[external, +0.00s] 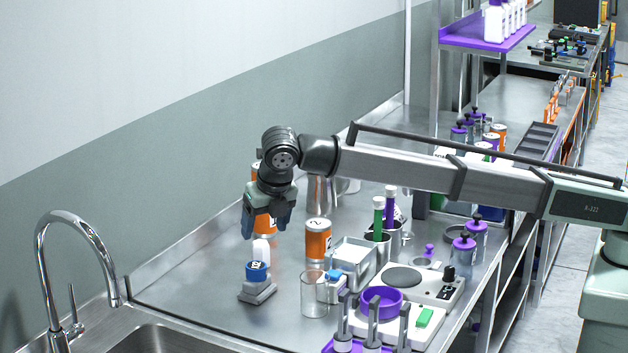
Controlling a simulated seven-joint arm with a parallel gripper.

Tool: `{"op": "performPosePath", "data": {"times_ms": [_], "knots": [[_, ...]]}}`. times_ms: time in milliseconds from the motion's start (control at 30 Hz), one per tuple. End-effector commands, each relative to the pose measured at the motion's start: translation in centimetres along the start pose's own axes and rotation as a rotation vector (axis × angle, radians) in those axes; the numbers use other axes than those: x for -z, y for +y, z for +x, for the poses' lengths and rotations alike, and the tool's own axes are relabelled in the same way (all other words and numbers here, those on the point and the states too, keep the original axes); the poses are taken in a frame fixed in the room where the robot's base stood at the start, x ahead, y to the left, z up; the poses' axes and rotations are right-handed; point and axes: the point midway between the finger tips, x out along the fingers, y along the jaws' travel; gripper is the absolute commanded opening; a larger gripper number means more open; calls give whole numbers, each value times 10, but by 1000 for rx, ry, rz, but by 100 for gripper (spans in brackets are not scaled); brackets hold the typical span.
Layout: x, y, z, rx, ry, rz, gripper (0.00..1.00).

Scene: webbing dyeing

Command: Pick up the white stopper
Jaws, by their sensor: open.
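A white rounded piece (261,249), which looks like the white stopper, stands upright directly behind or on a blue round part (257,270); I cannot tell which. The blue part sits on a grey block-shaped base (258,290) on the steel counter. My gripper (265,232) points down just above the white piece. Its fingers are open and spread to the left and right, with nothing seen held between them. The exact gap between fingertips and white piece is unclear from this angle.
An orange-labelled can (318,240) and a clear glass beaker (314,294) stand to the right. A steel tray (352,262), a hotplate (405,278) and a purple ring (381,301) crowd further right. The sink faucet (75,250) is at left. Counter left of the base is clear.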

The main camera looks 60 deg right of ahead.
Motion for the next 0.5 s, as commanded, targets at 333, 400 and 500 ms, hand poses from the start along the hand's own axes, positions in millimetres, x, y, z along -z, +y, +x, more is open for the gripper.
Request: {"op": "performPosePath", "data": {"times_ms": [333,400,500], "knots": [[-1,0,0,0,0,1,72],[-6,-2,3,3,0,7,72],[-27,-11,12,13,0,31,72]]}}
